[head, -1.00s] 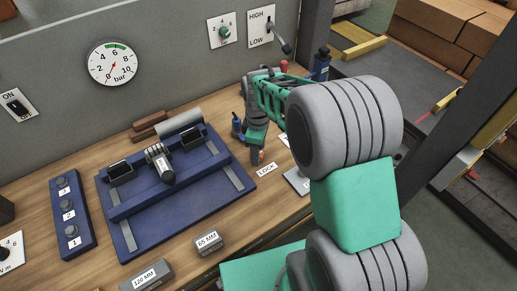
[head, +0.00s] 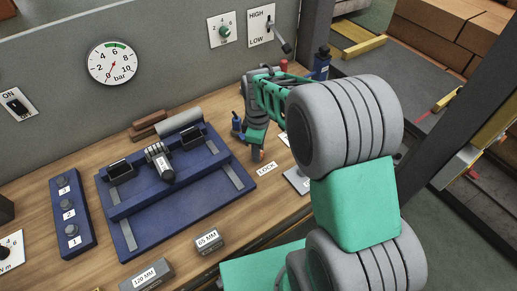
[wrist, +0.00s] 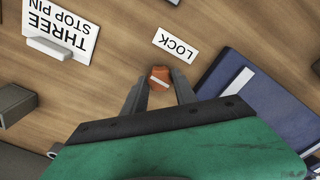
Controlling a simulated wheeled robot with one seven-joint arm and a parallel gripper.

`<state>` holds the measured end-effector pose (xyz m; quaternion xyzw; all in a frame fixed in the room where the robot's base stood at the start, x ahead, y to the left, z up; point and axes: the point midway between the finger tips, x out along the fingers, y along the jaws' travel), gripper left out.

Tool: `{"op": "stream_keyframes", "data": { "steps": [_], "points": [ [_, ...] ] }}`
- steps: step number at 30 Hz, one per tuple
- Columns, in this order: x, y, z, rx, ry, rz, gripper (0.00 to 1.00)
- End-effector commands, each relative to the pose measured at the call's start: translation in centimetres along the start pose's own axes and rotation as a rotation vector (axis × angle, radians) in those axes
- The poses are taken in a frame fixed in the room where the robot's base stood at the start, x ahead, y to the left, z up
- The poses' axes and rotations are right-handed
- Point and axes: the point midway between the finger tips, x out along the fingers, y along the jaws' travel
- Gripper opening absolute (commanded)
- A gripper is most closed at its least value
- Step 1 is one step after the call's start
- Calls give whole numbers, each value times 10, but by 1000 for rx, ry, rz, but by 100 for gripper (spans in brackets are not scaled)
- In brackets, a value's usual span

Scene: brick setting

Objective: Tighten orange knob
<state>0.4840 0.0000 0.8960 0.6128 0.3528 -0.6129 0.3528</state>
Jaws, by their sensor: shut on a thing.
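The orange knob (wrist: 160,79) with a pale line across its top sits on the wooden bench, just below a white LOCK label (wrist: 175,45) in the wrist view. In the head view only a small part of the knob (head: 257,156) shows beneath my gripper. My gripper (wrist: 160,84) is shut on the knob, with one dark finger on each side of it.
A blue fixture (head: 130,235) with rails and a dark-handled clamp stands left of the knob. A THREE STOP PIN plate (wrist: 62,28) lies nearby. Blocks marked 65 MM (head: 208,241) and 120 MM (head: 147,275) sit at the front. A gauge (head: 112,62) is on the wall.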

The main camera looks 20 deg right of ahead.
Motion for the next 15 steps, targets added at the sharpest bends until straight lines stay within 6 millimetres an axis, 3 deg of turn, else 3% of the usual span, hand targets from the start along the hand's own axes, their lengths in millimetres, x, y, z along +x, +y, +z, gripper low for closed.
{"op": "stream_keyframes", "data": {
  "steps": [15],
  "points": [
    [0,0,0,176,0,0,0]
  ]
}}
